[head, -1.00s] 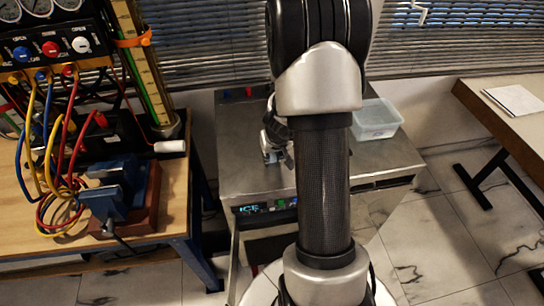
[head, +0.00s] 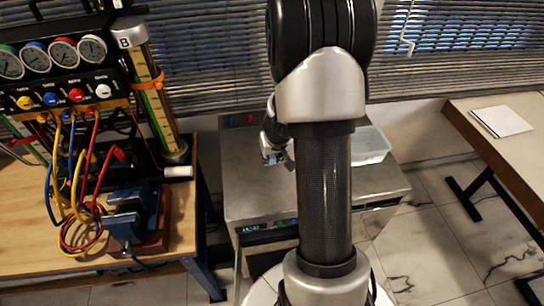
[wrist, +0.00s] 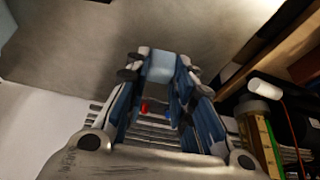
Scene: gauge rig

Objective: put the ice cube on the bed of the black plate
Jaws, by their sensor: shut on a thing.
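My gripper (wrist: 160,72) is shut on a pale blue, translucent ice cube (wrist: 161,68), held between the fingertips in the wrist view. In the head view my gripper (head: 273,157) is over the steel top of the ice machine (head: 245,185), partly hidden behind my own arm. The cube cannot be made out clearly there. I cannot pick out the black plate for certain in either view.
A wooden bench (head: 30,235) at left holds a gauge panel (head: 55,60), coloured hoses, a blue vise (head: 130,222) and a tall column gauge (head: 150,95). A clear bin (head: 370,146) sits on the machine's right. A table with paper (head: 502,121) is at right.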

